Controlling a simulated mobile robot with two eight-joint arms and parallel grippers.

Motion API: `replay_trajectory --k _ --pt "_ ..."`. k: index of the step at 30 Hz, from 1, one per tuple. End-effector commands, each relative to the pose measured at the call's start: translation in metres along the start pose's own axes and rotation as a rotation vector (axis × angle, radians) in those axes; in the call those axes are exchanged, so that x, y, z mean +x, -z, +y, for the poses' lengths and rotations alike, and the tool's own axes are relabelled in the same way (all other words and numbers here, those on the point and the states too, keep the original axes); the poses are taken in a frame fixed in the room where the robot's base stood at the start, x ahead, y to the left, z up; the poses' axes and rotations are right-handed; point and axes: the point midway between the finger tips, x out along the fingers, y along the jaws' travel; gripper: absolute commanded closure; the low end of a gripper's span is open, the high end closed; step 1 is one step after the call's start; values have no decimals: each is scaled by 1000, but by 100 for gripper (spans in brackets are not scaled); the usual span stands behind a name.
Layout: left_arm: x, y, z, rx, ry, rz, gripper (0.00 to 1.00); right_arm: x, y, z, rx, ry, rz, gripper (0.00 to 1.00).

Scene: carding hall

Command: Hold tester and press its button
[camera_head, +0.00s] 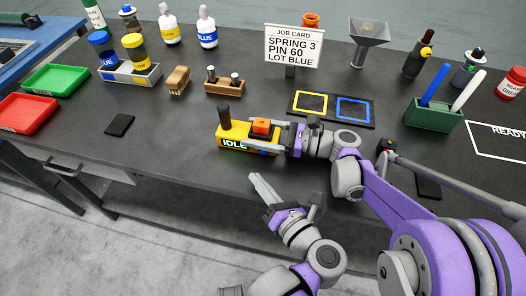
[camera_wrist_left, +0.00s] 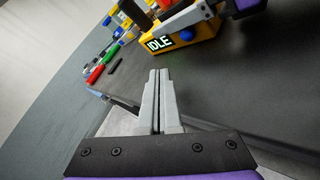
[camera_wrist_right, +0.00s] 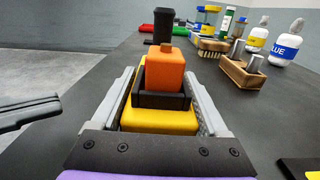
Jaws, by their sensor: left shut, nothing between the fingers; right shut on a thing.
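The tester is a yellow box (camera_head: 233,133) with an "IDLE" display, standing on the dark table; its display face also shows in the left wrist view (camera_wrist_left: 160,43). It has a black post (camera_wrist_right: 162,30) and an orange block (camera_wrist_right: 166,70) in a black holder on top. My right gripper (camera_head: 280,134) is shut on the tester, with fingers on both sides of the holder. My left gripper (camera_head: 254,177) is shut and empty, in front of and below the tester, apart from it. In the left wrist view its fingertips (camera_wrist_left: 160,73) point towards the display side. A small round spot (camera_wrist_left: 186,35) beside the display may be the button.
A job card (camera_head: 293,47) stands behind the tester. A wooden block with pegs (camera_head: 224,87) and a mat with yellow and blue squares (camera_head: 332,108) lie nearby. A green pen holder (camera_head: 433,114) is at the right. Red (camera_head: 25,113) and green (camera_head: 55,80) trays are at the left.

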Motion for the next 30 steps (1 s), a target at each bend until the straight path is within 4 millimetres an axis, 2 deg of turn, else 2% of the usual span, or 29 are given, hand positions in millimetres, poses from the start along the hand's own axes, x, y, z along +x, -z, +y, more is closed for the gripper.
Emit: replay_trajectory --k 3,12,30 --pt "12 -9 -8 0 -2 1 100 0 0 0 0 0 -1 100" --pt "28 -21 -21 0 1 -1 100 0 0 0 0 0 -1 100" --pt "30 -22 -22 -1 1 -1 100 0 0 0 0 1 0 100"
